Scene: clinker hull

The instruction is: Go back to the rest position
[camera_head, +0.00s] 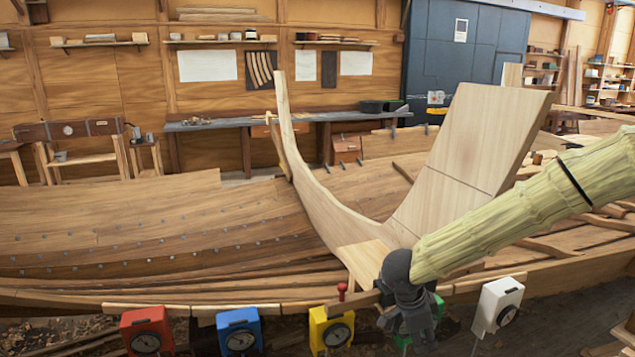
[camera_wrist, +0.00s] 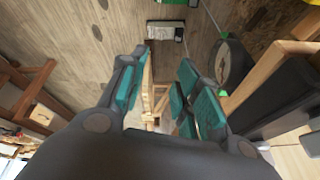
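My gripper (camera_head: 412,322) hangs low at the front edge of the boat hull (camera_head: 130,225), at the end of my pale-yellow sleeved arm. It is in front of a green box (camera_head: 440,306), which it partly hides. In the wrist view my gripper (camera_wrist: 160,68) shows teal finger pads standing apart. The gap between them is empty, so it is open and holds nothing.
A red box (camera_head: 146,330), a blue box (camera_head: 239,330), a yellow box (camera_head: 331,328) and a white box (camera_head: 498,305), with dials, line the hull's front edge. A small red knob (camera_head: 342,288) stands by the yellow one. A pale wooden stem (camera_head: 320,200) rises behind.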

